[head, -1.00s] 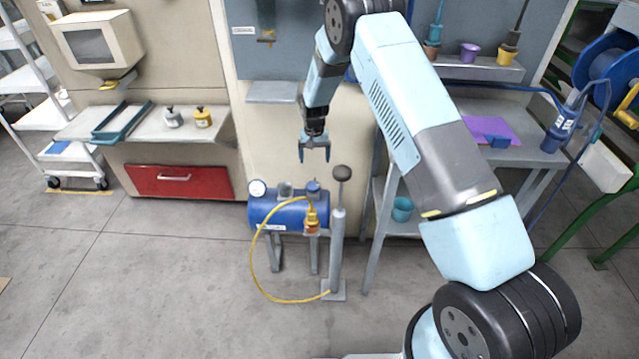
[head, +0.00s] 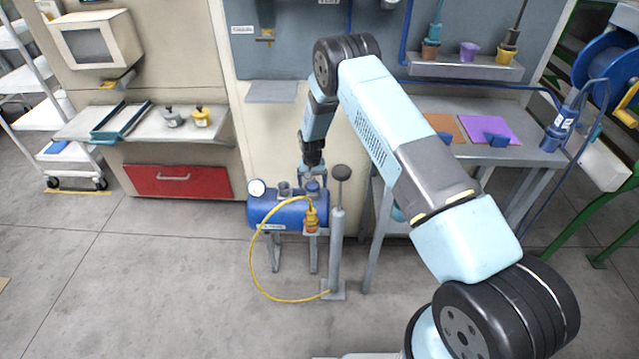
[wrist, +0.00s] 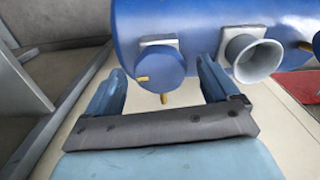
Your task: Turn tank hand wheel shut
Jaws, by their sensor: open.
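The blue tank (head: 277,212) lies on a stand by the wall; its underside and body fill the top of the wrist view (wrist: 190,20). Its small blue hand wheel (wrist: 160,70) is round, with short yellow pegs at its rim. In the head view the hand wheel (head: 314,186) is on top of the tank, right of a grey funnel (head: 285,188). The funnel also shows in the wrist view (wrist: 255,60). My gripper (head: 312,172) is open just above the hand wheel. In the wrist view its fingers (wrist: 158,82) are either side of the wheel; contact cannot be told.
A grey upright pump (head: 337,240) with a dark knob (head: 341,172) stands close right of the tank. A yellow hose (head: 254,262) loops from it to a fitting (head: 312,218). A white gauge (head: 257,188) is at the tank's left end. A workbench (head: 480,150) stands right.

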